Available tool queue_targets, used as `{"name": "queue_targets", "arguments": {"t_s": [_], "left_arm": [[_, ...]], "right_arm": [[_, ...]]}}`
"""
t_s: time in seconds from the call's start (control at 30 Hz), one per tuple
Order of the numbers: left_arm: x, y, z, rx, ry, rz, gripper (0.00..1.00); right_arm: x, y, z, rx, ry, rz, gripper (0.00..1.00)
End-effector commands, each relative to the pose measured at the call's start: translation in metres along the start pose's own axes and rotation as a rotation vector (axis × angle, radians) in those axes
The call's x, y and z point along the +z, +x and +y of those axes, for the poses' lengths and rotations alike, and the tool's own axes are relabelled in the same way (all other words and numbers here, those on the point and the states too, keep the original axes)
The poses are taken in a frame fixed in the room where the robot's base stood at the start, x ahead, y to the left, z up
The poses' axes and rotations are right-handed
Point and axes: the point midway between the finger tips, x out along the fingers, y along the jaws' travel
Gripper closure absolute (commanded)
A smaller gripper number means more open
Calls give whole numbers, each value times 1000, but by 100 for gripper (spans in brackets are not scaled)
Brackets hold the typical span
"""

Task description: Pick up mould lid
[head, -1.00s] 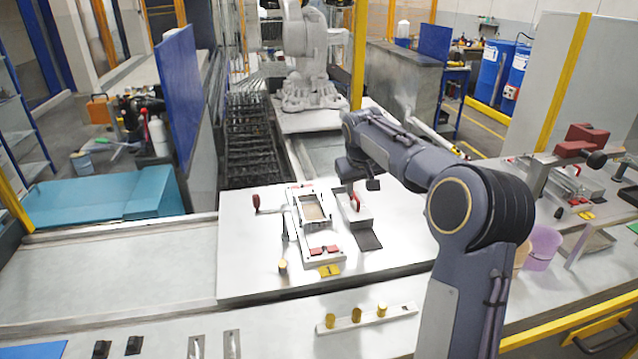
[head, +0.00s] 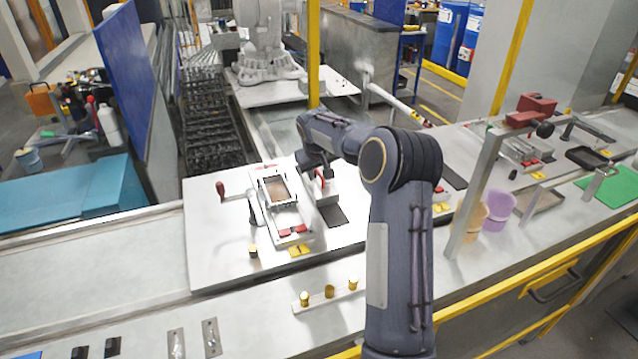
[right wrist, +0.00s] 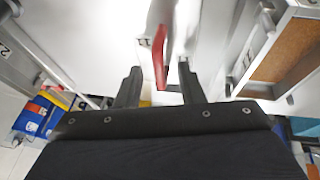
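The mould lid (head: 326,194) is a pale block with an upright red handle (head: 320,179). It lies on the white table just right of the open mould (head: 277,190), which has a brown inside. My right gripper (head: 325,170) is at the lid's handle, partly hidden by my own arm in the head view. In the right wrist view my right gripper (right wrist: 158,75) is open, with a wide gap between its two dark fingers. The red handle (right wrist: 160,58) shows between or just beyond the fingertips, and I cannot tell whether they touch it. My left gripper is out of view.
A red-knobbed lever (head: 222,190) stands left of the mould. A dark pad (head: 333,215) lies in front of the lid. A strip with gold pegs (head: 329,293) is nearer me. A purple cup (head: 499,210) stands right of my arm. The table's left part is clear.

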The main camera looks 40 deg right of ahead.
Motion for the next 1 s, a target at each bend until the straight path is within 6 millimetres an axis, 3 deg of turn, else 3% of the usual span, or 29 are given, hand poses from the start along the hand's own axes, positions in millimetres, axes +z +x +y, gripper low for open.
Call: {"name": "queue_targets", "arguments": {"t_s": [0.1,0.37,1.0], "left_arm": [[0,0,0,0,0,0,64],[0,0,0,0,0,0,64],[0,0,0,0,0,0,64]], "right_arm": [[0,0,0,0,0,0,68],[0,0,0,0,-1,0,100],[0,-1,0,0,-1,1,100]]}}
